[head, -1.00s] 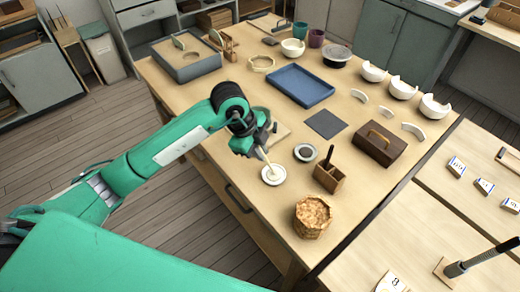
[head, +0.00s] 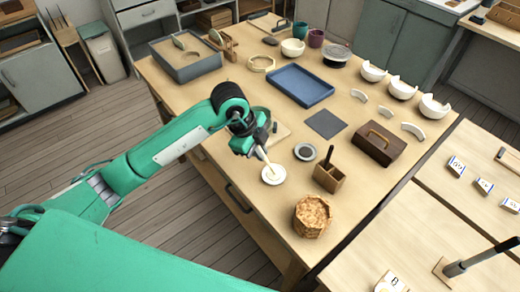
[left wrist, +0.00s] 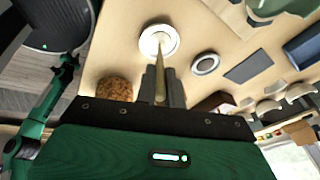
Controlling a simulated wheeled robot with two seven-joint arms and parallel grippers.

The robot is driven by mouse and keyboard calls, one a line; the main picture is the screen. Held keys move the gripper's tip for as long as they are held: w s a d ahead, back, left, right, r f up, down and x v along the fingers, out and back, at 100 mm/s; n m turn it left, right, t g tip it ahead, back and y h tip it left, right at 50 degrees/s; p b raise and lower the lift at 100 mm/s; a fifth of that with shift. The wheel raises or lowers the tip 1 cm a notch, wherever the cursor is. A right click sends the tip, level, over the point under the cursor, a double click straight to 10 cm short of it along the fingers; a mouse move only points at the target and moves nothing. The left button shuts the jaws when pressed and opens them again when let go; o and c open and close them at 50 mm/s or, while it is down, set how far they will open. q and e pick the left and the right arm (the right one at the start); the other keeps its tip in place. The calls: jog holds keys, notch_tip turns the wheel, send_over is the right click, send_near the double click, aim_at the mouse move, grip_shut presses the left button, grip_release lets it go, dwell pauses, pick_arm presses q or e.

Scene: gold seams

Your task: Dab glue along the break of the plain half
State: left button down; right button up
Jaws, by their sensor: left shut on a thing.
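My left gripper (head: 263,150) is shut on a thin pale stick, like a brush (head: 267,162). The stick points down at a small white dish (head: 280,180). In the left wrist view, the stick (left wrist: 159,85) reaches from between the dark fingers (left wrist: 160,78) to the dish (left wrist: 173,50), its tip over the pale contents. I cannot tell whether the tip touches them. A grey-walled tray of sand (head: 202,68) stands at the far left of the table with a pale upright piece (head: 180,42) in it. I cannot tell which piece is the plain half. My right gripper is not visible.
A wicker basket (head: 312,216), a wooden holder (head: 328,178) and a small dark-centred dish (head: 305,152) stand near the white dish. A blue tray (head: 300,85), a dark mat (head: 325,124), a wooden box (head: 380,145) and several chipped white bowls (head: 402,88) lie beyond.

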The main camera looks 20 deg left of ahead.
pick_arm(q)
jog(key=shift+r+p, duration=1.85)
jog(key=shift+r, duration=0.65)
jog(key=shift+r+p, duration=0.75)
jog(key=shift+r, duration=0.2)
